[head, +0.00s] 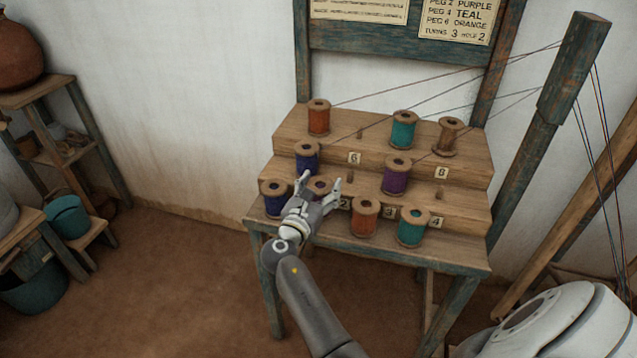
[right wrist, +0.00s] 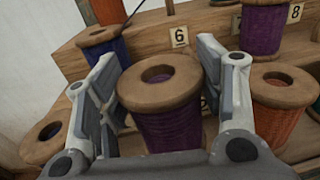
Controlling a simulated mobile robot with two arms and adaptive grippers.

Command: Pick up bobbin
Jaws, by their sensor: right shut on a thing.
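My right gripper (head: 320,181) reaches in at the lower step of a wooden bobbin rack (head: 460,212). It is shut on a bobbin with purple thread, whose wooden top flange shows between the fingers in the head view. In the right wrist view this purple bobbin (right wrist: 167,130) stands upright with a finger on either side. The head view does not show clearly whether its base touches the step. My left gripper is not in view.
Close by stand a blue bobbin (head: 276,199) to the left and an orange bobbin (head: 365,216) to the right. Behind are another blue bobbin (head: 307,158) and a purple one (head: 397,176). Threads run from upper bobbins to a post (head: 545,110).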

